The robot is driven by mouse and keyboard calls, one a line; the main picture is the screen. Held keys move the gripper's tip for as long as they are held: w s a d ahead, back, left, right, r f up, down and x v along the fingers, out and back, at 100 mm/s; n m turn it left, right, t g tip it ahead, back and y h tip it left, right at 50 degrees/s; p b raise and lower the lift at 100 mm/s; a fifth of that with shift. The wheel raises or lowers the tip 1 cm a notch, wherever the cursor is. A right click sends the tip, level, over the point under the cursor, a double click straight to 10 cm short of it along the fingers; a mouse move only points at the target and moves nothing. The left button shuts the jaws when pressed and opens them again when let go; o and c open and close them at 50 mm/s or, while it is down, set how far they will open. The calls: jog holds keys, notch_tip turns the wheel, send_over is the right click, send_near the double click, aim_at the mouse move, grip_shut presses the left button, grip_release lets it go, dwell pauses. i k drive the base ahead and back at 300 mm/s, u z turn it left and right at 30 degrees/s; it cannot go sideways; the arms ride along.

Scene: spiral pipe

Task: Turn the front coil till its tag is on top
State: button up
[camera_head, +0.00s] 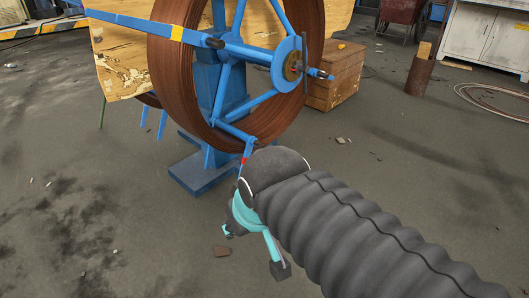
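The front coil (170,95) is a ring of brown pipe on a blue spoked reel (228,85). Its top is cut off by the picture's edge. A small red mark (243,160) shows on the blue bar at the coil's bottom, close to my wrist. I cannot tell which mark is the tag. My gripper (254,250) has teal parts and dark fingertips spread apart. It is open and empty, below the coil and in front of the stand, apart from the reel as far as I see.
A blue stand foot (203,172) rests on the floor under the coil. A wooden crate (335,78) stands behind to the right, with a rusty post (420,75) and white cabinet (485,35) beyond. The floor at front left is mostly clear, with small debris.

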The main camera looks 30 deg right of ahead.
aim_at(170, 62)
jog(key=k, duration=0.35)
jog(key=u, duration=0.55)
jog(key=i, duration=1.1)
jog(key=z, duration=0.7)
